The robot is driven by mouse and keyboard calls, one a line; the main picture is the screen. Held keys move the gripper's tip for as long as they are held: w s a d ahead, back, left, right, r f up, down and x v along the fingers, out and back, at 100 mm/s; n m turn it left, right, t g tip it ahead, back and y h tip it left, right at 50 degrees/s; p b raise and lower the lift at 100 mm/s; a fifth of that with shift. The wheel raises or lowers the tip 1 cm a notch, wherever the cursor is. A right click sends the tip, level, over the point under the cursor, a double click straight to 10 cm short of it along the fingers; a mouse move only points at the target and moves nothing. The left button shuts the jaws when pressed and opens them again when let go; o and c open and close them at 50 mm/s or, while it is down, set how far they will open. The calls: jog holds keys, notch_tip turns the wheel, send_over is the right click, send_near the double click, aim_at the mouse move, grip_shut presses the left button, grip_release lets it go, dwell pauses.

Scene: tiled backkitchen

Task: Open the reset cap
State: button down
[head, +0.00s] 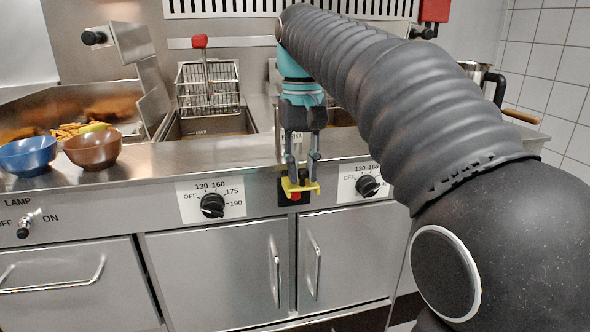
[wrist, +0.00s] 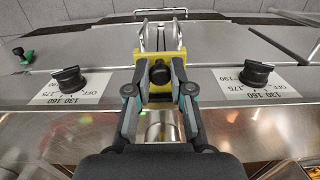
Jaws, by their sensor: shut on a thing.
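The yellow reset cap (head: 300,187) is on a dark square plate on the fryer front, between two dials. In the head view it juts out from the front, and part of a red button (head: 295,197) shows just under it. My gripper (head: 302,164) reaches down from above, with its fingertips at the cap. In the wrist view, the fingers (wrist: 160,80) close on a black knob (wrist: 159,72) in front of the yellow cap (wrist: 143,55). The fingers hide part of the cap, and its exact tilt is hard to tell.
A left dial (head: 212,205) and a right dial (head: 368,186) flank the cap closely. Cabinet door handles (head: 277,280) stick out below. A fry basket (head: 208,85), a blue bowl (head: 28,155) and a brown bowl (head: 93,148) are on the counter side above.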

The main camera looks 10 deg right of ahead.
jog(key=shift+r, duration=0.15)
jog(key=c, duration=1)
grip_release()
